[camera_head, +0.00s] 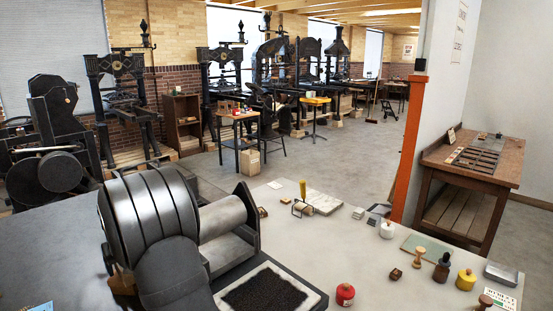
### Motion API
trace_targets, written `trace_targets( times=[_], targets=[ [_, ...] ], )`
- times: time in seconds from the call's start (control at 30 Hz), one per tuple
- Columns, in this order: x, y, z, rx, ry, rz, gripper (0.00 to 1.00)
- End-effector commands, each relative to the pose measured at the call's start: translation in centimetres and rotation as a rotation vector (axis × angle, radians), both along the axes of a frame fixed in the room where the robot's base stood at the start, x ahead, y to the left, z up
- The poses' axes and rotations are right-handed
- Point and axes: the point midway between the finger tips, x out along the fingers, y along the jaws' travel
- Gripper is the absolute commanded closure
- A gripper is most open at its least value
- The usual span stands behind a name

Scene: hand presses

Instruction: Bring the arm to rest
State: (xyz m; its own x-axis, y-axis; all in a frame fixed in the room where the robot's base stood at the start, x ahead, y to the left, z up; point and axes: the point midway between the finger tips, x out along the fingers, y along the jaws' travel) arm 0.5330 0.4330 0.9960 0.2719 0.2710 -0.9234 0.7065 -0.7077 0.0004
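My gripper is not in view. A large dark grey ribbed, rounded form stands close at the lower left; I cannot tell for sure whether it is part of my arm. It hides part of the table behind it. A grey cylinder press (222,217) shows just right of it on the pale table (330,245). A framed bed with a black, bumpy surface (262,289) lies in front of the cylinder.
On the table's right are a red pot (345,294), a wooden-handled stamp (419,257), a dark bottle (442,267), a yellow pot (466,280), a grey tray (502,273) and a white pot (387,229). An orange post (408,150) stands behind. The table's middle has bare room.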

Motion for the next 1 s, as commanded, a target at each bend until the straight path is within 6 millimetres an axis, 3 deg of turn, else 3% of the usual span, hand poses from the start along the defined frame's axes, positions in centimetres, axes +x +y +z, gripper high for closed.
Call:
trace_targets(
  times=[0.07,0.67,1.0],
  targets=[
    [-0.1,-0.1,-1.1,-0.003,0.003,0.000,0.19],
    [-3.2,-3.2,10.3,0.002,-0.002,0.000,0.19],
    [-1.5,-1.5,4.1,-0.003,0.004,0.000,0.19]
  ],
)
